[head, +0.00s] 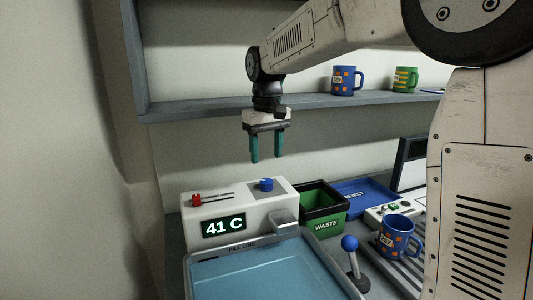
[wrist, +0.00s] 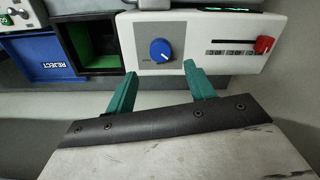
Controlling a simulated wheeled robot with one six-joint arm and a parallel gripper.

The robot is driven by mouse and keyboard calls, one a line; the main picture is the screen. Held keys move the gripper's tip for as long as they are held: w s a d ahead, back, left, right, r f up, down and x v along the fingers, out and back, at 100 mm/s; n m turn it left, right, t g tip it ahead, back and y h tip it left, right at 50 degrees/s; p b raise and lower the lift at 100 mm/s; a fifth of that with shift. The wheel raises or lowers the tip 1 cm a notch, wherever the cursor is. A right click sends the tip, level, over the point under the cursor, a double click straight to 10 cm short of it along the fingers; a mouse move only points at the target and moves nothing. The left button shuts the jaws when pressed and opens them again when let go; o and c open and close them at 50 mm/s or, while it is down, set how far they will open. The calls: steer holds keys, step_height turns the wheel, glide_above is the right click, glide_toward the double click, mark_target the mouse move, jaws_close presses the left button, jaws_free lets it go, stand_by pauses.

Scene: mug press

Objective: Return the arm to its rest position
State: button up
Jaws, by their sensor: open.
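My gripper (head: 267,147) hangs pointing down in the head view, above the white machine with the "41 C" display. Its two green fingers are apart, with nothing between them. In the wrist view my gripper (wrist: 160,85) is also open and empty. The white machine (wrist: 205,60) lies beyond the fingertips there, with its blue knob (wrist: 161,50) showing between them. My arm reaches in from the upper right of the head view, in front of the shelf.
A shelf (head: 200,108) holds a blue mug (head: 342,81) and a green mug (head: 404,79). Below are a water basin (head: 260,275), a waste bin (head: 325,224), a blue reject tray (head: 362,190), a blue-knobbed lever (head: 350,244) and another blue mug (head: 393,240).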

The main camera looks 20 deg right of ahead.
steer(key=shift+f, duration=0.15)
steer(key=shift+m+g, duration=0.3)
steer(key=s+f, duration=0.2)
steer(key=s, duration=0.1)
steer(key=shift+s+d+f, duration=0.15)
steer(key=shift+s+f, duration=0.15)
steer(key=s+d+f+m+t, duration=0.1)
steer(key=s, duration=1.4)
steer(key=s+d+f+t, duration=0.1)
steer(key=s+d+f, duration=0.1)
steer(key=s, duration=1.3)
steer(key=shift+f+m, duration=0.3)
steer(key=shift+m, duration=0.1)
